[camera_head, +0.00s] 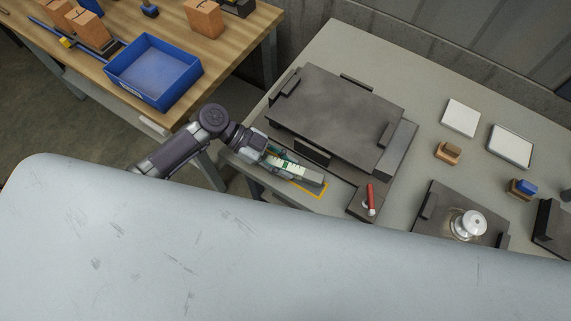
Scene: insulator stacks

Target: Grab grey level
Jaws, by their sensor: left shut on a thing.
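The grey level (311,177), a small bar with a green and white part, is at the front left of the grey table (345,45). My left gripper (284,163) comes in from the left and is shut on the level's left end. The level lies over a yellow outlined area (322,191) on the table; I cannot tell whether it touches the surface. The fingers partly hide the level. My right gripper is not in view.
A dark metal plate fixture (335,105) stands just behind the level. A red-handled tool (371,198) lies to the right. A white insulator (469,224) stands on a dark base farther right. A blue bin (153,72) is on the wooden table at left.

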